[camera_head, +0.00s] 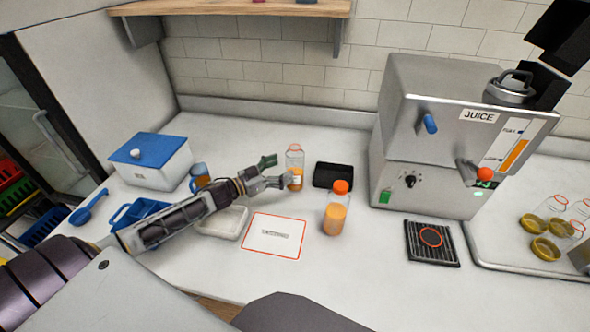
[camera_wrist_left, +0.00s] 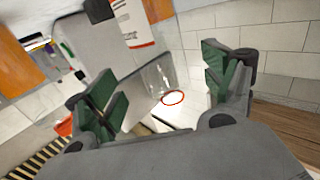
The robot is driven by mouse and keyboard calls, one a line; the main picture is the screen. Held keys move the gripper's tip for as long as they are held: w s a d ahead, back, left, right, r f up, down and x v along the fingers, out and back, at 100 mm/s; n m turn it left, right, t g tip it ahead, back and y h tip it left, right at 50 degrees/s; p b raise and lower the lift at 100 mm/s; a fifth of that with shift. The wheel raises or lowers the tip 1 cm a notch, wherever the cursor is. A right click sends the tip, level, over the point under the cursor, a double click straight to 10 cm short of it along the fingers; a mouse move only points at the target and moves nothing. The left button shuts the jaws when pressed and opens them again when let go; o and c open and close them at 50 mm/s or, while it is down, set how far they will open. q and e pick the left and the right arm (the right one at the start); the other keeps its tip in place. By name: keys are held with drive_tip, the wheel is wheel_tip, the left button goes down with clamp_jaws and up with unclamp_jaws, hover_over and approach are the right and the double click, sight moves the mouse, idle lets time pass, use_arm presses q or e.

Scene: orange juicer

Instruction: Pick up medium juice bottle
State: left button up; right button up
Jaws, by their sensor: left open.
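Two bottles of orange juice stand upright on the counter, and I cannot tell for certain which is the medium one. The rear clear bottle (camera_head: 294,156) has juice in its lower part and a pale label. The front bottle (camera_head: 335,215) has an orange cap and is fuller. My left gripper (camera_head: 279,172) is open, with its fingertips just left of the rear bottle. In the left wrist view, a clear bottle with a red ring (camera_wrist_left: 173,98) shows between the spread green-padded fingers (camera_wrist_left: 165,85). Contact cannot be made out. My right gripper is not in view.
The steel juicer (camera_head: 400,160) stands right of the bottles, with a black drip grille (camera_head: 445,255) in front. A black box (camera_head: 333,175) sits behind the front bottle. A red-framed white mat (camera_head: 262,247) and a white tray (camera_head: 238,210) lie near my left arm. A shelf (camera_head: 230,8) hangs above.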

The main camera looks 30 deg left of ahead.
sight(287, 165)
use_arm(q)
drive_tip(key=shift+w+d, duration=0.15)
drive_tip(key=shift+w, duration=0.25)
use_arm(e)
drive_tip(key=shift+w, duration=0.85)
use_arm(q)
drive_tip(key=shift+d, duration=0.1)
drive_tip(key=shift+x, duration=0.8)
drive_tip(key=shift+w+d, duration=0.25)
drive_tip(key=shift+w, duration=0.45)
drive_tip(key=shift+x, duration=0.9)
drive_tip(key=shift+w+d, duration=0.1)
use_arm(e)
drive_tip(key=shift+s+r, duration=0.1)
